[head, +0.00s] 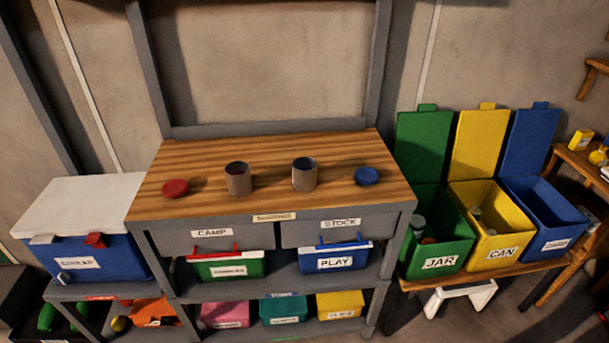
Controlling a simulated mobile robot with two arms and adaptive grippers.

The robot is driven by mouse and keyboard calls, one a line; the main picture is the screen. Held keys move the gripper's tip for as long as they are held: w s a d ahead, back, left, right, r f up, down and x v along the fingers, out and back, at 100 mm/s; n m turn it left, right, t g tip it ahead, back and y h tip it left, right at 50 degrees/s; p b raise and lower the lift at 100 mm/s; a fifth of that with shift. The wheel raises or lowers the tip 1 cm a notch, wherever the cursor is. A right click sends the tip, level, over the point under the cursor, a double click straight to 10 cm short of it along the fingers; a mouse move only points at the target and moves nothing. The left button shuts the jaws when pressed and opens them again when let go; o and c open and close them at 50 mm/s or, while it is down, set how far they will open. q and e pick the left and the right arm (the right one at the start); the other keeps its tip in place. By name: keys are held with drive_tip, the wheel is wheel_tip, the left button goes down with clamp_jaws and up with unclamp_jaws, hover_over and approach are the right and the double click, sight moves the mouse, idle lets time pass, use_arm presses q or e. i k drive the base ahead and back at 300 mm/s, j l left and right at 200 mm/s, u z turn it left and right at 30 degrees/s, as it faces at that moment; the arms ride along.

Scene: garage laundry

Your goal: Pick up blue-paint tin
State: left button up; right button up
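Two open grey-brown tins stand upright on the wooden workbench top (270,205). The tins stand apart from each other and from the lids. Neither of my grippers is in view.
Under the top are drawers labelled CAMP (212,241) and STOCK (341,233), and shelves of labelled boxes. A blue cooler (90,265) with a white lid stands left. Open green (438,255), yellow (500,245) and blue (556,235) bins stand right. The bench's front strip is clear.

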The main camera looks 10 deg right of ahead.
sight(303, 169)
drive_tip(key=i+j+z, duration=0.3)
drive_tip(key=j, duration=0.35)
drive_tip(key=i+j+z, duration=0.1)
drive_tip(key=j, duration=0.25)
drive_tip(key=i, duration=0.1)
